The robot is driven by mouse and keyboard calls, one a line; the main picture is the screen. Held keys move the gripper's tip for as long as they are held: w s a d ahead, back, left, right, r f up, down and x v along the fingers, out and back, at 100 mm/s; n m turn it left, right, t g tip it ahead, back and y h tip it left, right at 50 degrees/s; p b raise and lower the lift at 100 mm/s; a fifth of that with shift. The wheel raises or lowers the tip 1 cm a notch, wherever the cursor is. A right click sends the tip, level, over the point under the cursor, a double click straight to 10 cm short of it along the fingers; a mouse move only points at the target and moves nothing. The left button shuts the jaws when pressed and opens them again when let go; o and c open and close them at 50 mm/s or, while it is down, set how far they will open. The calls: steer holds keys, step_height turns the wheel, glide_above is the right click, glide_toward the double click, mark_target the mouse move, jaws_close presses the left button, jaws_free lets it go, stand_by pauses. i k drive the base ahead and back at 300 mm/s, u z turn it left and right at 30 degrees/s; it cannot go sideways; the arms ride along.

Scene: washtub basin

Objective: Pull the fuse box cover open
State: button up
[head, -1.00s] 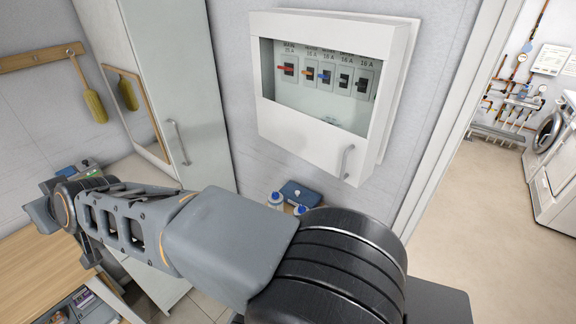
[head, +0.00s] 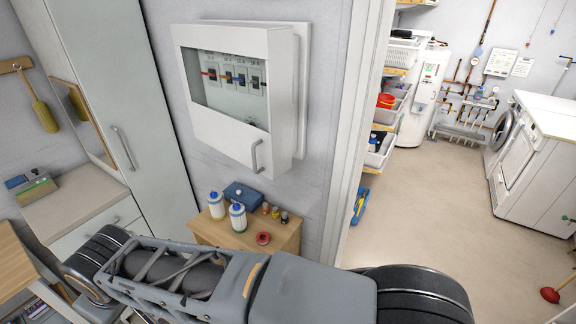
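The cover looks shut. A small grey handle (head: 257,156) stands upright at the cover's lower right corner. My arm stretches across the bottom of the head view, well below the box and apart from it. The arm's end runs toward the lower left, and I cannot make out the gripper fingers.
A small wooden cabinet (head: 284,236) below the box holds white bottles (head: 238,217), a blue case (head: 242,195) and a red ring (head: 263,238). A tall pale cupboard (head: 115,75) stands to the left.

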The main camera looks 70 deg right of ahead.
mark_target(269, 154)
steer(key=z, duration=0.05)
steer(key=k, duration=0.25)
steer(key=u, duration=1.2)
steer(key=i, duration=1.05)
steer(key=z, duration=2.7)
